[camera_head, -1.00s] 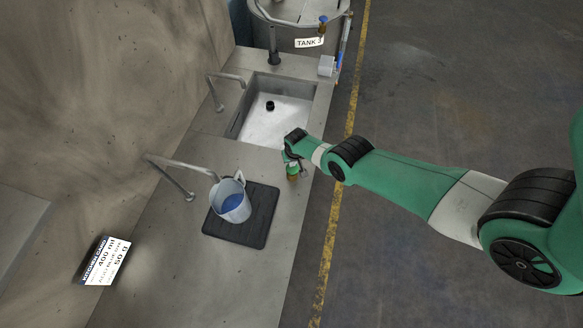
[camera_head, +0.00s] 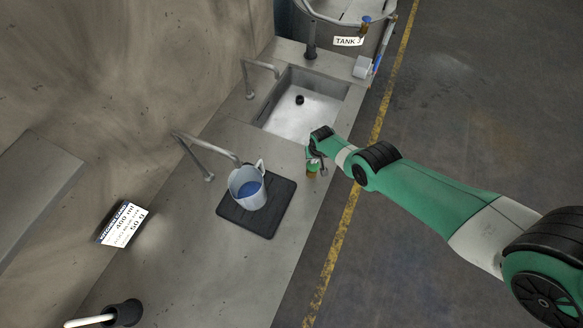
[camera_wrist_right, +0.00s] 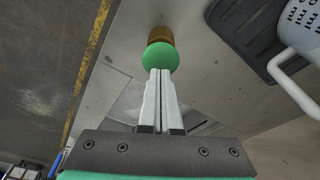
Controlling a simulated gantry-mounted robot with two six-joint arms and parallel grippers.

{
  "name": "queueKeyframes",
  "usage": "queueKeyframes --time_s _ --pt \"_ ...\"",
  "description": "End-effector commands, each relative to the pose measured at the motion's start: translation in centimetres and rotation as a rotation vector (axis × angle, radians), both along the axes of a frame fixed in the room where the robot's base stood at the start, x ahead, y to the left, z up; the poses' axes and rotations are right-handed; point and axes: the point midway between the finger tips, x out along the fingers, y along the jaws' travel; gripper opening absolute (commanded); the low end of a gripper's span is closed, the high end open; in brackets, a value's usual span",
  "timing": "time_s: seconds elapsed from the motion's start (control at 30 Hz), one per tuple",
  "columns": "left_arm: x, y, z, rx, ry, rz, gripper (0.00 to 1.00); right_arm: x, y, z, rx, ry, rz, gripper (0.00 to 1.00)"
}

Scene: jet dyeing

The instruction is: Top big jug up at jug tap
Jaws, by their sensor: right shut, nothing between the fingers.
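The big jug (camera_head: 247,188), a pale grey vessel with a handle, stands upright on a black mat (camera_head: 268,218) on the counter. Blue liquid shows inside it. The jug tap (camera_head: 208,146), a bent metal spout, reaches over the jug's rim. My right gripper (camera_head: 318,160) is beside a small green-topped knob (camera_head: 312,168) near the counter's front edge. In the right wrist view the shut, empty fingers (camera_wrist_right: 160,74) point at the knob's green cap (camera_wrist_right: 160,56). I cannot tell whether they touch it. The jug's edge (camera_wrist_right: 303,22) shows there too. My left gripper is not in view.
A sink (camera_head: 306,103) with its own tap (camera_head: 262,66) lies beyond the mat. A tank labelled TANK (camera_head: 347,41) stands behind. A wall label (camera_head: 122,223) reads 400 ml and 50 g. A black pot with a white handle (camera_head: 122,313) is at lower left.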

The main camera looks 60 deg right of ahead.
Motion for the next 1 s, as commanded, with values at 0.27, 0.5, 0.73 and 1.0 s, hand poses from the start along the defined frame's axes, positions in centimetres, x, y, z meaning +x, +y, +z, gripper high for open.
queueKeyframes --time_s 0.27,0.5,0.73,1.0 --pt "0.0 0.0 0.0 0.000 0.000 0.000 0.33 0.0 0.0 0.0 0.000 0.000 0.000 0.00" --pt "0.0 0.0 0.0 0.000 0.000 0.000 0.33 0.0 0.0 0.0 0.000 0.000 0.000 0.00" --pt "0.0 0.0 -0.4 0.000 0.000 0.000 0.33 0.0 0.0 -0.4 0.000 0.000 0.000 0.00" --pt "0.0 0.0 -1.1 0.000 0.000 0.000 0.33 0.0 0.0 -1.1 0.000 0.000 0.000 0.00"
